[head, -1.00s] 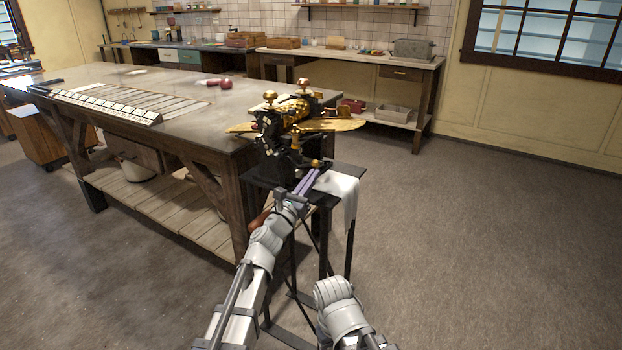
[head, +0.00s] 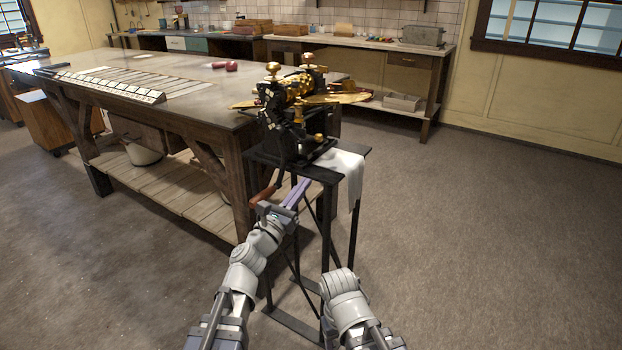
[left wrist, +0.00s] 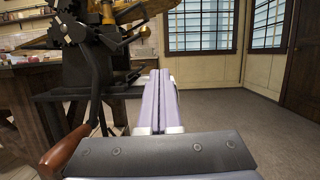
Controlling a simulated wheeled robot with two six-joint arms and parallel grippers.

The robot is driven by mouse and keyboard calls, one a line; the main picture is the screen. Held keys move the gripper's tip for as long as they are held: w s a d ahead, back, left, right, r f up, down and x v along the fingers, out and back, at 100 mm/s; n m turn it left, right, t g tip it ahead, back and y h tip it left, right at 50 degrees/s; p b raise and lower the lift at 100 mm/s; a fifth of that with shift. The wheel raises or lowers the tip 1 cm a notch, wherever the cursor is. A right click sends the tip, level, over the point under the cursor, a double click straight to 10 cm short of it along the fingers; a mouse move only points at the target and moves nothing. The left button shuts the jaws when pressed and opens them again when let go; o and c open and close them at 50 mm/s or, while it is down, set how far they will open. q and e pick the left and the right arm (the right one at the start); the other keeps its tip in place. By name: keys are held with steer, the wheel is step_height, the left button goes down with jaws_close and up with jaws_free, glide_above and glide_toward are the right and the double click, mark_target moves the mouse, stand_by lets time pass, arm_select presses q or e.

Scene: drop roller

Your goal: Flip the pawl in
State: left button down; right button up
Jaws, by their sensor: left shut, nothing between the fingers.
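The black machine with brass parts (head: 285,135) stands on a small black stand (head: 325,173). It also shows at the upper left in the left wrist view (left wrist: 88,62). I cannot make out the pawl among its small dark parts. A crank with a wooden grip (head: 262,195) hangs at the machine's near left side; the grip is also at the lower left of the left wrist view (left wrist: 60,157). My left gripper (head: 304,183) is shut and empty, just in front of the stand and right of the crank grip. My right gripper is out of view.
A white cloth (head: 348,172) hangs over the stand's right edge. A large wooden workbench (head: 190,112) stands close on the left. The floor to the right (head: 490,220) is clear.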

arm_select(q)
steer(key=v, duration=0.2)
steer(key=shift+s, duration=0.25)
